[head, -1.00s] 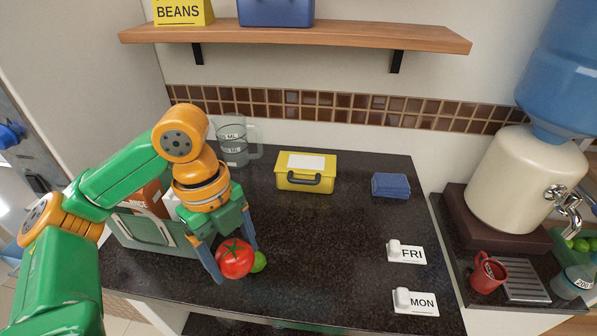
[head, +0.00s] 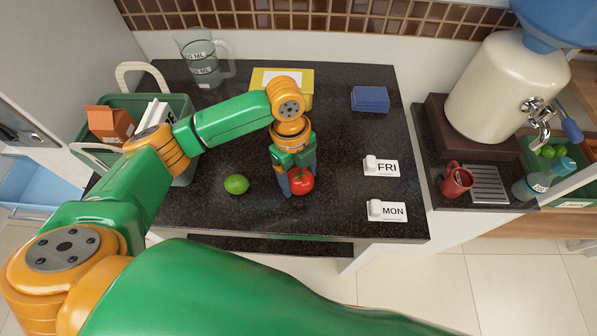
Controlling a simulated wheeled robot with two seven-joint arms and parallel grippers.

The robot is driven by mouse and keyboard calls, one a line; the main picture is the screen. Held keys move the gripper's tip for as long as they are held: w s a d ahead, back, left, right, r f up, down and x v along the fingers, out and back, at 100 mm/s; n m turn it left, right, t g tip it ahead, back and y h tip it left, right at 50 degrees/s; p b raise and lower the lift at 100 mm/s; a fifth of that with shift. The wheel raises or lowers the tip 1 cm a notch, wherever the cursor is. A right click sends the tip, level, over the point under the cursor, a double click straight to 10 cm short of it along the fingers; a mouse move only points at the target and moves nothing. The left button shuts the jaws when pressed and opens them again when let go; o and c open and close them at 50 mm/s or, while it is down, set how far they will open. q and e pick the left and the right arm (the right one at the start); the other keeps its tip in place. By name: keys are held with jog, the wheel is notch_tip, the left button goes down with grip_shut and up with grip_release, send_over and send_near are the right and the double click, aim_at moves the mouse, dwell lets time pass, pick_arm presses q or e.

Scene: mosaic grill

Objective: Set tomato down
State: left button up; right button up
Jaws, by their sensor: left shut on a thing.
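The red tomato (head: 300,182) with its green stem top is at the front middle of the dark counter (head: 340,205) in the head view. My left gripper (head: 293,180) points down and is shut on the tomato, with its blue fingers at the tomato's sides. Part of the tomato is hidden by a finger. I cannot tell whether the tomato touches the counter or is just above it. My right gripper is not in view.
A green lime (head: 236,184) lies left of the tomato. A green basket (head: 180,103) holds cartons at left. A yellow box (head: 262,76) is behind my arm. A blue block (head: 370,98) and the FRI (head: 386,168) and MON (head: 392,211) signs stand right. Counter between is clear.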

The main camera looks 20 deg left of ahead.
aim_at(293, 170)
pick_arm(q)
jog(key=shift+s, duration=0.1)
jog(key=shift+f, duration=0.25)
jog(key=o, duration=1.3)
jog(key=shift+o, duration=0.2)
notch_tip(293, 170, up, 12)
jog(key=w+a+b, duration=0.1)
jog(key=shift+a+r, duration=0.15)
jog(key=shift+a, duration=0.15)
